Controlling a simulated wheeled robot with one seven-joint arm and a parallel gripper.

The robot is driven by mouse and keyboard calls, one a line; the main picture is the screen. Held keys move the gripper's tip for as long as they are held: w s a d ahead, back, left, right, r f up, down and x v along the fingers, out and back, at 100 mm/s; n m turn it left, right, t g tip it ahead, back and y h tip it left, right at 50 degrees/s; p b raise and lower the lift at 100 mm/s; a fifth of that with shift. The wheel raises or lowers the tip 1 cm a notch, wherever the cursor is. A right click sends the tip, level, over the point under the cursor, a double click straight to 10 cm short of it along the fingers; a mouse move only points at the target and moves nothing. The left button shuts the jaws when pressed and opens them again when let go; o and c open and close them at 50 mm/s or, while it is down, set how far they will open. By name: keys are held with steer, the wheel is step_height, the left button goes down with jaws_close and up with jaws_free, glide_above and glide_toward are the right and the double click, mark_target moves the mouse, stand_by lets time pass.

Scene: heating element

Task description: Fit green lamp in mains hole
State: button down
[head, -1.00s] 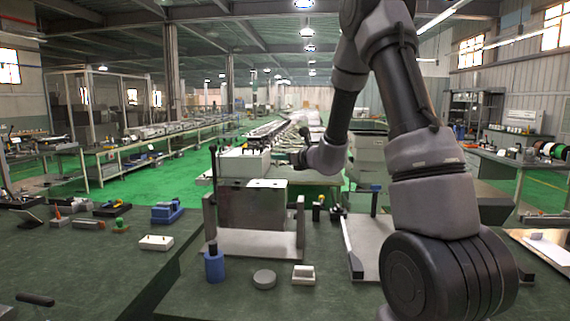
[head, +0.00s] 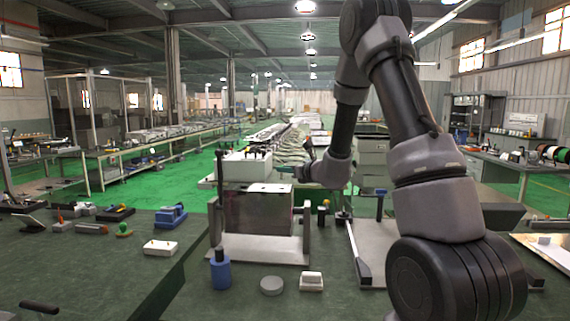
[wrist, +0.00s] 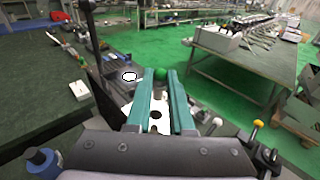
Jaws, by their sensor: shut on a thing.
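My gripper (wrist: 159,82) shows in the wrist view as two teal fingers, closed on a small green lamp (wrist: 160,73) whose round green top shows at the fingertips. A pale plate with a dark hole (wrist: 156,114) shows between the fingers. The lamp is too small to make out there. I cannot tell which opening is the mains hole.
A blue bottle-like part (head: 221,270), a grey disc (head: 272,285) and a small white box (head: 311,281) stand in front of the panel. A lever fixture (head: 375,245) stands to its right. A green-topped part (head: 123,229) lies on the left bench. Uprights flank the panel.

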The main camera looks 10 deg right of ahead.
mark_target(286, 190)
steer(key=shift+f, duration=1.25)
steer(key=shift+f, duration=1.75)
stand_by(0.3)
steer(key=c, duration=0.7)
jaws_free()
steer(key=shift+s, duration=0.1)
steer(key=shift+v, duration=5.3)
